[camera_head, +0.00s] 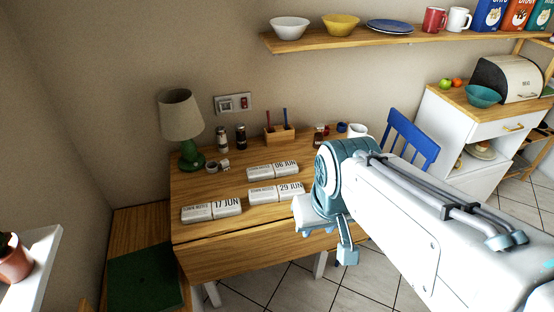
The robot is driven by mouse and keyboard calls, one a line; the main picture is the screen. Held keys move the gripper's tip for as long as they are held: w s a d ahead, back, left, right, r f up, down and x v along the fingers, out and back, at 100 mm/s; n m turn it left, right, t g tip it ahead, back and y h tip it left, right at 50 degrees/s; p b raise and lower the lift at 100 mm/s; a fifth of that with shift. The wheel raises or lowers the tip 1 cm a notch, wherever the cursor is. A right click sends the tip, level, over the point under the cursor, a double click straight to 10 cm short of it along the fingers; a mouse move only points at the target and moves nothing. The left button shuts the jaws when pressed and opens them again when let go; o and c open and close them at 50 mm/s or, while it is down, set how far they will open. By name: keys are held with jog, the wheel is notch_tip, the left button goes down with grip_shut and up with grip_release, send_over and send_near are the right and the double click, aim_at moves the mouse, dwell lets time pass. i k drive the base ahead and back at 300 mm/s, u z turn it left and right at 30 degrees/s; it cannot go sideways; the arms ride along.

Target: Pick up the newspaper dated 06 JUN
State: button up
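The newspaper marked 06 JUN (272,170) lies folded on the wooden table, the farthest back of three similar white papers. The one marked 29 JUN (262,196) lies in front of it, and the one marked 17 JUN (212,210) lies nearer the front left. My gripper (326,243) hangs at the table's front right, to the right of and nearer than the papers, touching none of them. Its fingers look apart with nothing between them. My arm covers the right part of the table.
On the table (215,255) stand a green lamp (183,125), two dark-topped shakers (240,138), a small cup (211,167), a wooden pen holder (280,135) and a white mug (357,131). A blue chair (412,138) stands behind on the right. A wall shelf (400,38) holds bowls, mugs and boxes.

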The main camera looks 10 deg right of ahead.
aim_at(275, 171)
jog(key=k, duration=0.6)
jog(key=z, duration=0.8)
jog(key=i, duration=1.95)
jog(key=u, duration=0.4)
